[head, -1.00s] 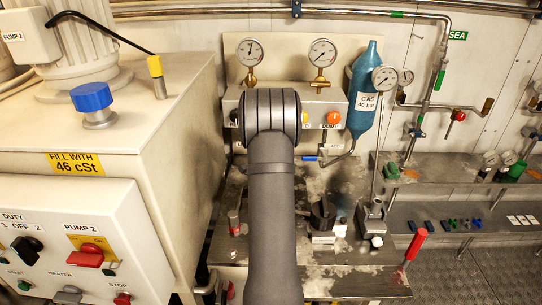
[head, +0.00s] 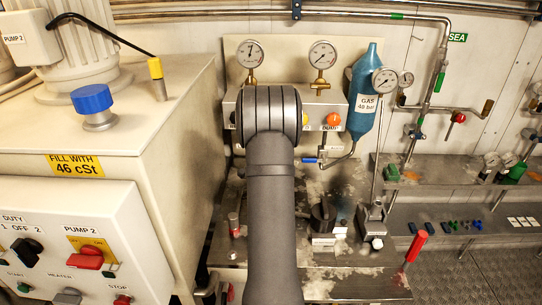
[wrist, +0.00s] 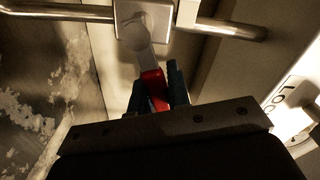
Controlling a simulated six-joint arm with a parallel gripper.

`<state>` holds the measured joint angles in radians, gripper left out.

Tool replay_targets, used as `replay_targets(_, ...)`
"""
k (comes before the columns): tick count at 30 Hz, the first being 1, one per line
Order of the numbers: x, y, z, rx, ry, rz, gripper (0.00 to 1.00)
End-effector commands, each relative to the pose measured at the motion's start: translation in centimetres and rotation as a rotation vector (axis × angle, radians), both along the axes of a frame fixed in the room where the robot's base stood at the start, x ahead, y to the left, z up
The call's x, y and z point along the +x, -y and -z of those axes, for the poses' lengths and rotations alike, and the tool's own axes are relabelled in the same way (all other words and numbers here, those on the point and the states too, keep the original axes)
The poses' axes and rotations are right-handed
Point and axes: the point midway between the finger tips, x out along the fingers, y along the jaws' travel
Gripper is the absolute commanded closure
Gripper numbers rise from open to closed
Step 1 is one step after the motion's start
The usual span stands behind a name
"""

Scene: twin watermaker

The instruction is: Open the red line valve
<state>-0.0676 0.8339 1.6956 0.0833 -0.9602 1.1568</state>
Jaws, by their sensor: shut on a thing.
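In the wrist view, my gripper (wrist: 156,92) is shut on a red valve handle (wrist: 153,84), with a dark finger on each side of it. The handle joins a grey metal lever (wrist: 145,53) that runs up to a square valve body (wrist: 145,18) on a metal pipe (wrist: 225,28). The lever stands roughly crosswise to the pipe in this view. In the head view, my own arm hides the gripper and the held handle.
A panel with two gauges (head: 323,55), an orange knob (head: 333,119) and a blue gas bottle (head: 364,90) stand around my arm. A blue-handled valve (head: 312,160) is close on the right. A cream tank (head: 150,150) stands left. A red-gripped lever (head: 416,245) rises front right.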

Motion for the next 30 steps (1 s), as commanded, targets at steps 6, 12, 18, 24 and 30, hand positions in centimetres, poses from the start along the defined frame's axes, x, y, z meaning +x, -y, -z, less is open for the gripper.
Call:
replay_targets(6, 0.0, -0.6, -1.0, -0.185, 0.002, -0.003, 1.00)
replay_targets(12, 0.0, -1.0, -1.6, -0.323, 0.000, -0.002, 1.00)
replay_targets(18, 0.0, -1.3, -1.9, -0.416, 0.001, -0.003, 1.00)
replay_targets(24, 0.0, -1.5, -2.1, -0.462, 0.000, -0.002, 1.00)
replay_targets(30, 0.0, -1.6, -2.1, -0.474, 0.000, -0.002, 1.00)
